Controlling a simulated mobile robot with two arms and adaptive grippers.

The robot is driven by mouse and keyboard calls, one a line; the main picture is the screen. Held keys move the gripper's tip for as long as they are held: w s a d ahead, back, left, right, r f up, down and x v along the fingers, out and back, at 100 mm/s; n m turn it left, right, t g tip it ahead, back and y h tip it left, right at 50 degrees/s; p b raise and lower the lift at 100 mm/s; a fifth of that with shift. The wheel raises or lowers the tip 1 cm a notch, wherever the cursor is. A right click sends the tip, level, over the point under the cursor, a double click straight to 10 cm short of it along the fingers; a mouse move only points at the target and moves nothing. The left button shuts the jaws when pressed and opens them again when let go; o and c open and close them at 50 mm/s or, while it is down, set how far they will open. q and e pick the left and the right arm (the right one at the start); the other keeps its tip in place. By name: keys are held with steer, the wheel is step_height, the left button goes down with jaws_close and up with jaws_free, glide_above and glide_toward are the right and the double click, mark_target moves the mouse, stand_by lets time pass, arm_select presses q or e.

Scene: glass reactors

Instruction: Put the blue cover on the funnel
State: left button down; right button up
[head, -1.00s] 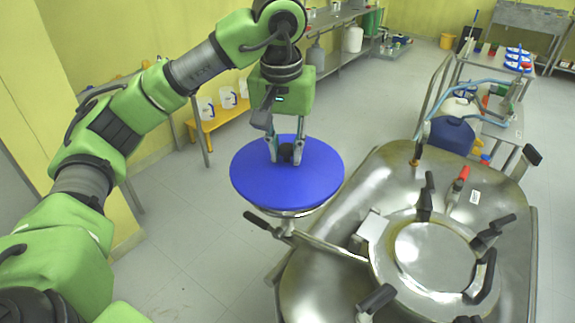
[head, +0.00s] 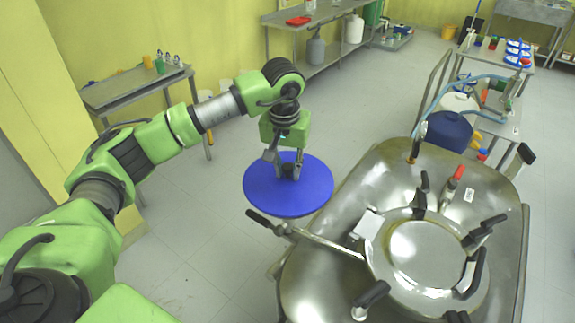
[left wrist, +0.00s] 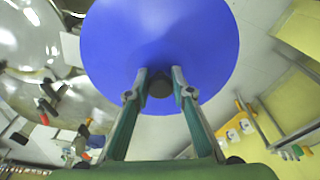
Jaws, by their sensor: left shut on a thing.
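The blue cover (head: 262,195) is a round, flat disc with a dark knob at its centre. My left gripper (head: 288,174) points down and is shut on that knob. In the left wrist view, the cover (left wrist: 160,35) fills the upper middle, with the two fingers (left wrist: 159,86) on either side of the knob. The cover looks roughly level, left of the steel reactor. The funnel cannot be made out now; the cover hides what is below it, so I cannot tell whether they touch. My right gripper is not in view.
The steel reactor (head: 320,285) with a clamped round lid (head: 425,255) stands at the right. Its black-ended handle bar (head: 318,240) reaches close to the cover's lower edge. A blue container (head: 449,131) stands behind it. The floor left of the cover is clear.

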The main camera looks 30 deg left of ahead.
arm_select(q)
steer(key=shift+f, duration=0.15)
steer(key=c, duration=2.2)
jaws_free()
steer(key=shift+f, duration=0.1)
steer(key=o, duration=0.4)
